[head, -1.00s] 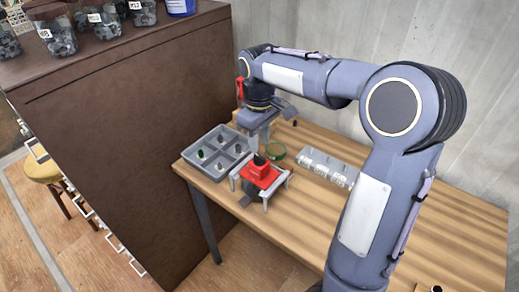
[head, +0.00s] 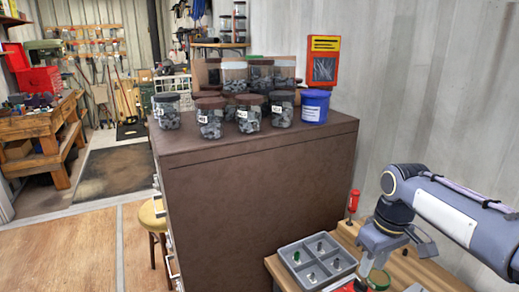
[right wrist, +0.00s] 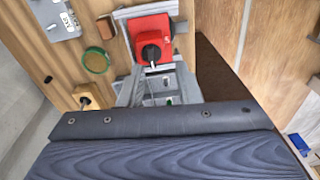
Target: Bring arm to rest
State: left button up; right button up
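My right arm comes in from the right in the head view, its wrist bent down over the wooden table. My right gripper (head: 392,248) hangs above the table, just right of the grey compartment tray (head: 283,262). Its fingers look spread apart, with nothing seen between them. My left arm and gripper are not in view.
A brown cabinet (head: 250,190) stands left of the table, with jars (head: 247,115) and a blue tub (head: 314,106) on top. A red-handled tool (head: 352,203) stands upright behind the tray. A green ring (right wrist: 97,61) lies on the table. Open floor (head: 75,255) is at left.

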jog(key=s+a+f+m+t+y, duration=0.1)
jog(key=s+a+f+m+t, duration=0.1)
jog(key=s, duration=0.7)
jog(key=s+a+f+m+t+y, duration=0.2)
jog(key=s+a, duration=0.3)
jog(key=s, duration=0.5)
jog(key=shift+s+f+m+t, duration=0.3)
jog(key=shift+f+m+t, duration=0.2)
jog(key=shift+f+m, duration=0.35)
jog(key=shift+a, duration=0.1)
dwell(0.3)
